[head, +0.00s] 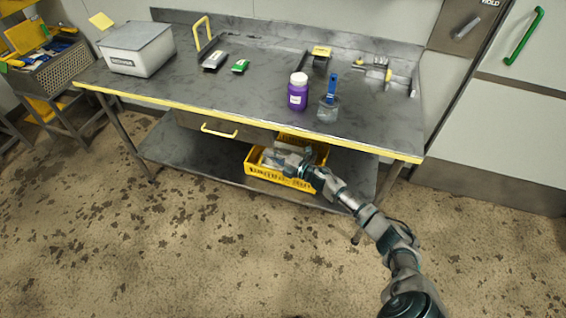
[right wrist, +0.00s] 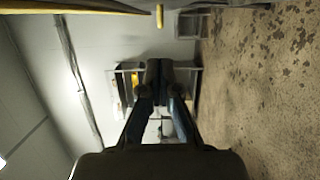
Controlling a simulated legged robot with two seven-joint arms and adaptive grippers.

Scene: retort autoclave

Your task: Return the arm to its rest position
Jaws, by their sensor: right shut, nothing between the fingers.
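My right arm comes in from the lower right of the head view and reaches toward the workbench. My right gripper (head: 268,157) is at the arm's far end, in front of the bench's drawer and over the yellow crate (head: 283,181) in this view. In the right wrist view the right gripper (right wrist: 158,68) has its fingers together, with nothing seen between them. Whether the arm touches the crate or bench cannot be told. My left gripper is not in view.
The metal workbench (head: 150,90) has a yellow front edge and a lower shelf (head: 200,160). The stained floor in front is clear.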

